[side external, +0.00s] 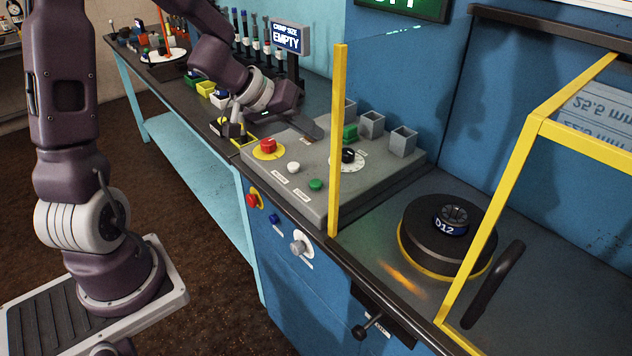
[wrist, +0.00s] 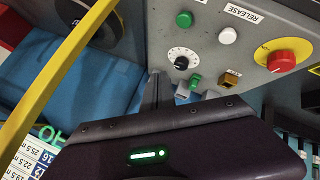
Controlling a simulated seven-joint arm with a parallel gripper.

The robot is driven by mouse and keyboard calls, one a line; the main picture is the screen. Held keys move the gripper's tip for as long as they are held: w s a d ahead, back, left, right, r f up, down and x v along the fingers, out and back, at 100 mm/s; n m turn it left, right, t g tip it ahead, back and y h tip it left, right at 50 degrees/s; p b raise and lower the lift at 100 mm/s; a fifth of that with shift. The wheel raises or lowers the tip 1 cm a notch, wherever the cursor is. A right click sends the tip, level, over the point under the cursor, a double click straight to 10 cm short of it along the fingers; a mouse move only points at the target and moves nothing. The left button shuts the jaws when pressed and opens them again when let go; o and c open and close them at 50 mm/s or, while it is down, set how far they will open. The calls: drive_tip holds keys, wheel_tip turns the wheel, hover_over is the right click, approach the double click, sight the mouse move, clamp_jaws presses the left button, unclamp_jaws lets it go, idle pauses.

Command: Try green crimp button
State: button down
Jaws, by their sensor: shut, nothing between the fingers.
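The green crimp button (side external: 316,185) sits on the front of the grey control panel (side external: 300,203), right of a white button (side external: 293,167). In the wrist view the green button (wrist: 184,19) is at the top middle, beside the white button (wrist: 227,35) labelled RELEASE.
A red mushroom button (side external: 267,147) on a yellow base sits left on the panel. A dial (side external: 347,157), grey bins (side external: 403,141) and a yellow guard post (side external: 337,140) stand right of my gripper. The round D12 die (side external: 447,235) is farther right. A sign reads EMPTY (side external: 290,38).

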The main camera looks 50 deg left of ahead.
sight(312, 183)
drive_tip(key=shift+d+f, duration=0.1)
drive_tip(key=shift+f, duration=0.05)
drive_tip(key=shift+f, duration=4.4)
drive_tip(key=shift+f, duration=0.45)
drive_tip(key=shift+f, duration=0.45)
drive_tip(key=shift+r, duration=0.9)
